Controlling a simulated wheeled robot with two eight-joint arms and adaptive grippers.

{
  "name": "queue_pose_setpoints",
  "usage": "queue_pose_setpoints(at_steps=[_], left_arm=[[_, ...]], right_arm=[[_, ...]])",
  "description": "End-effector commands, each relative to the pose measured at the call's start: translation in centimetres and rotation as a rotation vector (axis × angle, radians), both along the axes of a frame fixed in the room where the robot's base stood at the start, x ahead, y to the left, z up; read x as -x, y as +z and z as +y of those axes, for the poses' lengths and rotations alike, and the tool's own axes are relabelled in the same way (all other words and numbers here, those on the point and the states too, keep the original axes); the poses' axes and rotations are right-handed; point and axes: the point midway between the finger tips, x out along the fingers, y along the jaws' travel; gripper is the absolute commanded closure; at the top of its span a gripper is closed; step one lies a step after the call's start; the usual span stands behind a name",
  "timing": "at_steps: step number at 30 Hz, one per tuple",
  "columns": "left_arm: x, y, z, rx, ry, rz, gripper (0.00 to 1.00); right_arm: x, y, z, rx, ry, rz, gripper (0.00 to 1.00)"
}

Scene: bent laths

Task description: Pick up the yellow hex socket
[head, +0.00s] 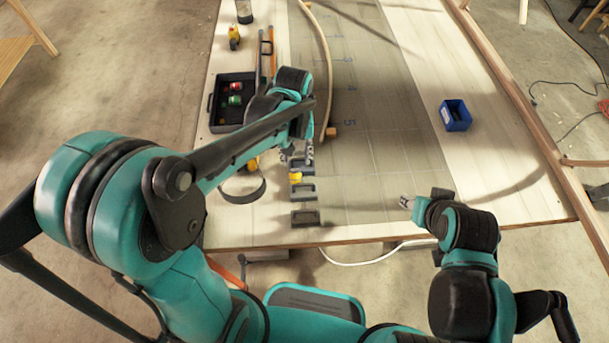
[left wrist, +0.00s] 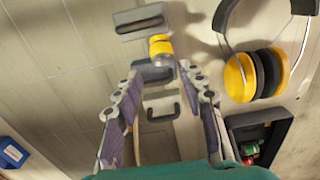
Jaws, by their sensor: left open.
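The yellow hex socket (head: 295,177) is a small yellow cylinder with a metallic end, among grey U-shaped blocks near the table's front left. In the left wrist view the socket (left wrist: 160,46) lies just ahead of the fingertips, beside the dark grey middle block (left wrist: 153,72). My left gripper (head: 300,158) is over the blocks; its two fingers stand apart in the left wrist view (left wrist: 161,73), with nothing held between them. Whether the socket touches a block I cannot tell. My right gripper (head: 406,202) is over the table's front right, away from the socket; its fingers are too small to read.
Grey blocks (head: 305,217) line up towards the front edge. Yellow-black earmuffs (left wrist: 240,72) lie right of the socket in the wrist view. A black tray (head: 216,118) with red and green items, a curved lath (head: 325,50) and a blue bin (head: 456,115) are farther back. The table's middle is clear.

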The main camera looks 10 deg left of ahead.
Motion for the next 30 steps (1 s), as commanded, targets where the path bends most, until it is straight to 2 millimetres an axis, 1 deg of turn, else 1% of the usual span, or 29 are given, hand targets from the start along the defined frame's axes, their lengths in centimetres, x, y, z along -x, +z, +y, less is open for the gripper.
queue_pose_setpoints(at_steps=[1, 8, 12, 15, 19, 25, 26, 27, 29, 30], left_arm=[[0.0, -0.6, 0.0, 0.0, 0.001, 0.003, 0.6], [0.2, -3.4, 0.1, 0.0, 0.001, 0.002, 0.6], [0.5, -5.7, 0.2, 0.0, 0.001, 0.001, 0.6], [0.5, -7.0, 0.2, 0.0, 0.0, 0.001, 0.6], [0.5, -7.6, 0.2, 0.0, 0.0, 0.001, 0.6], [0.5, -7.5, 0.2, 0.0, 0.0, 0.0, 0.6], [0.5, -7.5, 0.2, 0.0, 0.0, 0.001, 0.68], [0.5, -7.5, 0.2, 0.0, 0.0, 0.0, 0.78], [0.5, -7.5, 0.2, 0.0, 0.0, 0.0, 0.94], [0.5, -7.5, 0.2, 0.0, 0.0, 0.0, 1.0]], right_arm=[[0.0, -0.3, 0.0, 0.0, 0.0, 0.0, 0.6], [0.0, -1.4, 0.0, 0.0, 0.0, 0.0, 0.6], [0.0, -2.6, 0.0, 0.0, 0.0, 0.0, 0.6], [0.0, -3.0, 0.0, 0.0, 0.0, 0.0, 0.6], [0.0, -3.2, 0.0, 0.0, 0.0, 0.0, 0.6], [0.0, -3.1, 0.0, 0.0, 0.0, 0.0, 0.6], [0.0, -3.1, 0.0, 0.0, 0.0, 0.0, 0.6], [0.0, -3.1, 0.0, 0.0, 0.0, 0.0, 0.6], [0.0, -3.1, 0.0, 0.0, 0.0, 0.0, 0.6], [0.0, -3.1, 0.0, 0.0, 0.0, 0.0, 0.6]])
